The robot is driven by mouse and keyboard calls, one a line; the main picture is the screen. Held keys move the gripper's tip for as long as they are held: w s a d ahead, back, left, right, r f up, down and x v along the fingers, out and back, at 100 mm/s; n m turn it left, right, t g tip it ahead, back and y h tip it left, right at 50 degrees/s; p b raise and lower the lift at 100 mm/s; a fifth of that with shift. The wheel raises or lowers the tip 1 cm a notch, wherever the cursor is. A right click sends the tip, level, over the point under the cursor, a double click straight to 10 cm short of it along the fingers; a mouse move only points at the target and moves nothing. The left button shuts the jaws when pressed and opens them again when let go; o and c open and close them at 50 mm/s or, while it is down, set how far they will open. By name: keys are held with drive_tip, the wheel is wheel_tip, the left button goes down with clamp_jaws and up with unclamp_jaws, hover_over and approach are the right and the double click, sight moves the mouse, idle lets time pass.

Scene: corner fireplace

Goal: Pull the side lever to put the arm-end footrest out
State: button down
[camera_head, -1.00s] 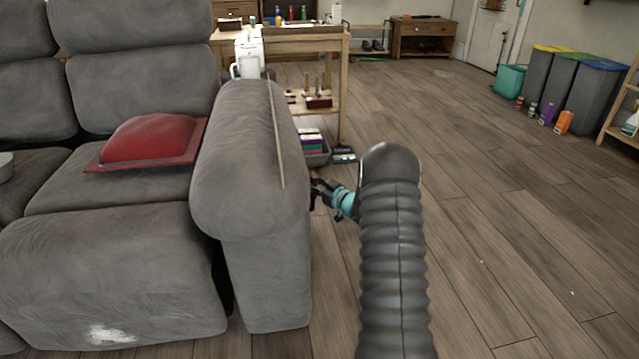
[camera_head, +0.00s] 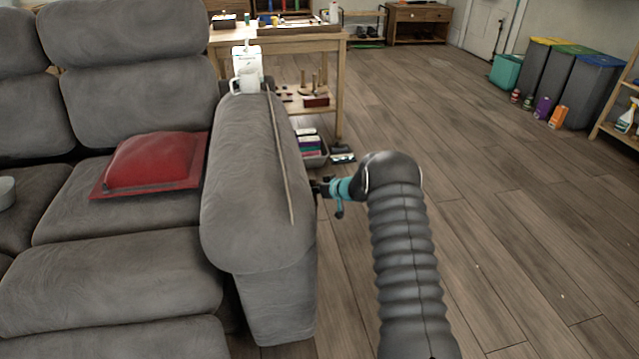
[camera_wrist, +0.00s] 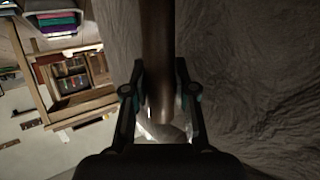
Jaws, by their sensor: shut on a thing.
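The grey sofa (camera_head: 255,180) fills the left of the head view. Its arm-end footrest (camera_head: 110,285) is raised and swung forward in front of the seat. My gripper (camera_head: 322,188) is at the outer side of the sofa arm. In the wrist view, my gripper (camera_wrist: 160,85) is shut around a brown bar, the side lever (camera_wrist: 157,45), which runs between the fingers beside the grey upholstery (camera_wrist: 245,70). The lever is hidden behind the arm and my gripper in the head view.
A white mug (camera_head: 249,81) and a thin stick (camera_head: 280,160) rest on the sofa arm. A red cushion (camera_head: 155,162) lies on the seat. The floor to the right is clear up to the bins (camera_head: 560,80).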

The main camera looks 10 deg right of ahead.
drive_tip(key=shift+w+a, duration=0.1)
drive_tip(key=shift+w, duration=0.05)
drive_tip(key=shift+r, duration=0.1)
drive_tip(key=c, duration=1)
unclamp_jaws()
drive_tip(key=shift+o, duration=0.4)
drive_tip(key=shift+d, duration=0.2)
drive_tip(key=v, duration=1.2)
